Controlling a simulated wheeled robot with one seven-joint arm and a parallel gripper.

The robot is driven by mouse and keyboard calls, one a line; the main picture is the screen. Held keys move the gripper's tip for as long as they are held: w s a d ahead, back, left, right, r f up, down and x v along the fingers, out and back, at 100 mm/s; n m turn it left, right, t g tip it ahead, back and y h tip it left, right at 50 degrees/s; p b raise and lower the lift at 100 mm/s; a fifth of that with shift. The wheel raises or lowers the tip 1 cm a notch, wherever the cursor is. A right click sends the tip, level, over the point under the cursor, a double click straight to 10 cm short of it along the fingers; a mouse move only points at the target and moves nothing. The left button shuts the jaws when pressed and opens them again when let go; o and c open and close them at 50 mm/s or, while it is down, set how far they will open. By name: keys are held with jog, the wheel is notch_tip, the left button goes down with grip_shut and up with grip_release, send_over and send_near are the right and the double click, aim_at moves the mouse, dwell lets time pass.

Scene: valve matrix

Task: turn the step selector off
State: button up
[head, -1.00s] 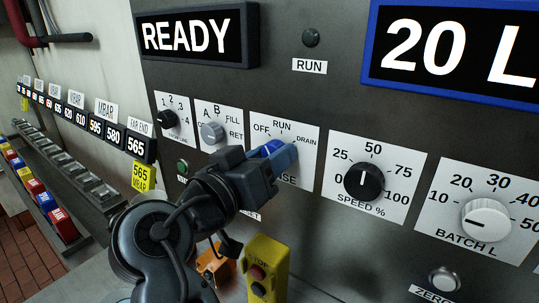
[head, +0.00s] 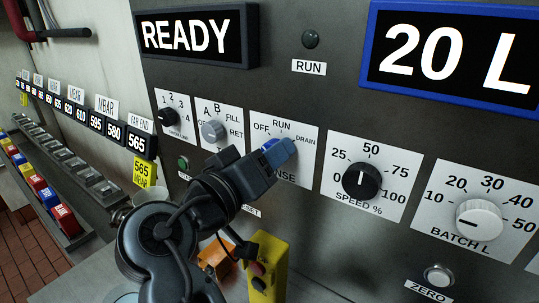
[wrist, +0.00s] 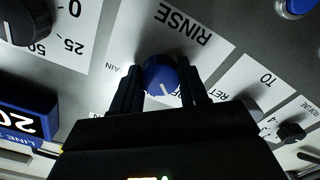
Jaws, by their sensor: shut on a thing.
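The blue knob (wrist: 158,72) sits on a white card marked RINSE, with OFF, RUN and DRAIN around it. I see no label reading "step". My gripper (wrist: 163,92) is shut on this knob, one dark finger on each side. In the wrist view, which is upside down, the knob's white pointer line aims down and slightly right, near partly hidden lettering. In the head view my gripper (head: 277,153) reaches the card (head: 300,170) from the lower left and hides most of the knob.
A grey selector (head: 212,131) marked A, B, FILL, RET is just left, with a small black selector (head: 169,117) beyond it. The black SPEED knob (head: 361,181) and white BATCH knob (head: 479,221) are to the right. A yellow button box (head: 266,268) stands below my gripper.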

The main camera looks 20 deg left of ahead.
jog(key=o, duration=1.1)
jog(key=shift+c, duration=0.2)
jog(key=b+v, duration=0.2)
jog(key=v, duration=0.6)
